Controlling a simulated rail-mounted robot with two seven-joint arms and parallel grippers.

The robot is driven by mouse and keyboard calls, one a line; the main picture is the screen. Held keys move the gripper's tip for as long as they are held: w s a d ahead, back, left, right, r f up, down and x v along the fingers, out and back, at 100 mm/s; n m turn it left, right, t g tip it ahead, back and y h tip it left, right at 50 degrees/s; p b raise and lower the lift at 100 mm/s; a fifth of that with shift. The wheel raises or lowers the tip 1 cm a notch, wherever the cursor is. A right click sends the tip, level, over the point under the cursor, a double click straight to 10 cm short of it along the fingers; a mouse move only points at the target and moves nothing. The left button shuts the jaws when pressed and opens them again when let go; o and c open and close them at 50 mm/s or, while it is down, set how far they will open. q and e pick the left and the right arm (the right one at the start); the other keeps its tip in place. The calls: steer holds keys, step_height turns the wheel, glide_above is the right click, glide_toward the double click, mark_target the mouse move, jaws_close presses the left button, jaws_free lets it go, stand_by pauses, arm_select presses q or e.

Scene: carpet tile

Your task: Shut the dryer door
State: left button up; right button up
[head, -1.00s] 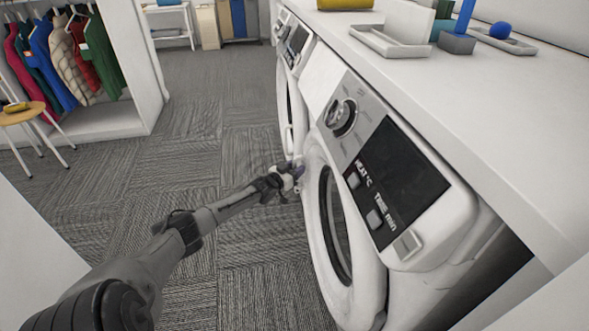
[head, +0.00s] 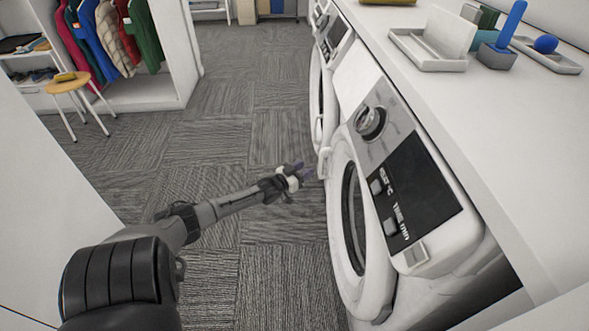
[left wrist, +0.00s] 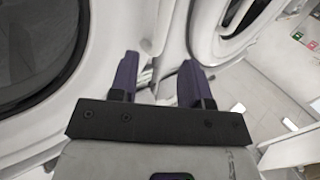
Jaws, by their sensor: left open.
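The near front-loading machine, with a heat and time panel (head: 418,199), has a round white door (head: 345,255) with a dark window. The door appears to stand slightly off the body, though the exact gap is hard to judge. My left gripper (head: 304,171) is open and empty, just left of the door's far upper edge and seemingly apart from it. In the left wrist view, its two purple fingers (left wrist: 157,80) are spread with nothing between them. Round door rims show on both sides there; I cannot tell which belongs to which machine. My right gripper is out of view.
A second white machine (head: 327,75) stands beyond the near one. The white counter (head: 480,105) above holds trays and a blue-handled item (head: 505,35). Carpet (head: 235,125) is open to the left, with a stool (head: 70,86) and clothes rack farther off.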

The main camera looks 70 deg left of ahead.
arm_select(q)
steer(key=p+v, duration=0.1)
steer(key=v, duration=0.3)
stand_by(0.8)
